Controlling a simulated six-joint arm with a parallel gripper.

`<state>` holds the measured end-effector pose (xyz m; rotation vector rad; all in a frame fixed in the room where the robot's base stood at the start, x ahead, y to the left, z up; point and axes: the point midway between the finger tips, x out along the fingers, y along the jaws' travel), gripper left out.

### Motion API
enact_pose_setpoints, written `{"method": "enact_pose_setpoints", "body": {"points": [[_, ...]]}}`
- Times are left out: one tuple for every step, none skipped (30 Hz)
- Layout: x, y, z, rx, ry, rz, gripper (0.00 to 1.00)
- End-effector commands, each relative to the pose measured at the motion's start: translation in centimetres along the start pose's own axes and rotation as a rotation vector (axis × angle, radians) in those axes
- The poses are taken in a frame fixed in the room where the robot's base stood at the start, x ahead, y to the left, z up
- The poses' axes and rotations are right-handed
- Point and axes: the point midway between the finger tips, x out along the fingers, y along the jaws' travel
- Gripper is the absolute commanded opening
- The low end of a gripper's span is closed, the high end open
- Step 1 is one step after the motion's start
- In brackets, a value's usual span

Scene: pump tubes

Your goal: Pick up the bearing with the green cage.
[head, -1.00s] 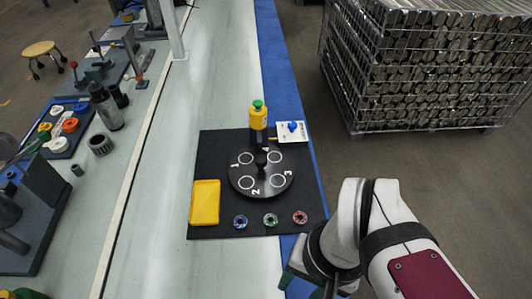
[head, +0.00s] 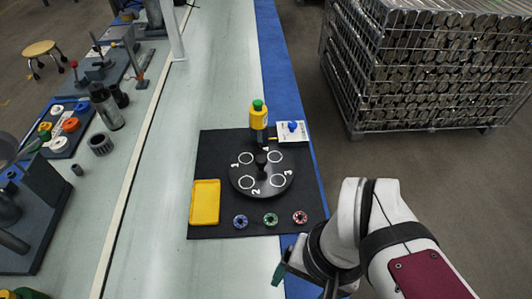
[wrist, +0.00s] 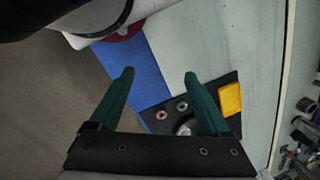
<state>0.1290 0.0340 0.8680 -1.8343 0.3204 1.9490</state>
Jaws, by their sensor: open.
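The bearing with the green cage (head: 270,219) lies flat on the black mat, in the middle of a row of three. It also shows in the wrist view (wrist: 182,106), between my fingers in the picture but well beyond them. The blue-caged bearing (head: 240,222) is left of it and the red-caged bearing (head: 300,217) right of it. The red one shows in the wrist view (wrist: 162,115); the blue one seems hidden behind a finger. My gripper (wrist: 159,75) is open and empty, with green fingers. In the head view it is at the bottom, off the mat's near right corner.
Fixtures and tools stand along the left.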

Motion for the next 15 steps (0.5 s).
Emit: {"method": "enact_pose_setpoints", "body": {"points": [[0.0,0.0,0.0,0.000,0.000,0.000,0.81],[0.0,0.0,0.0,0.000,0.000,0.000,0.81],[0.0,0.0,0.0,0.000,0.000,0.000,0.81],[0.0,0.0,0.0,0.000,0.000,0.000,0.81],[0.0,0.0,0.0,0.000,0.000,0.000,0.81],[0.0,0.0,0.0,0.000,0.000,0.000,0.81],[0.0,0.0,0.0,-0.005,-0.002,0.003,0.81],[-0.1,-0.1,-0.2,-0.022,-0.007,0.013,0.81],[-0.3,-0.2,-0.5,-0.072,-0.025,0.042,0.81],[-0.5,-0.4,-1.0,-0.132,-0.044,0.076,0.81],[-0.7,-0.7,-1.7,-0.211,-0.071,0.123,0.81],[-0.9,-1.4,-2.9,-0.344,-0.112,0.201,0.81],[-0.9,-2.2,-4.0,-0.459,-0.149,0.269,0.81],[-0.7,-3.1,-5.1,-0.580,-0.187,0.342,0.81],[-0.2,-4.6,-6.7,-0.739,-0.239,0.441,0.81]]}}
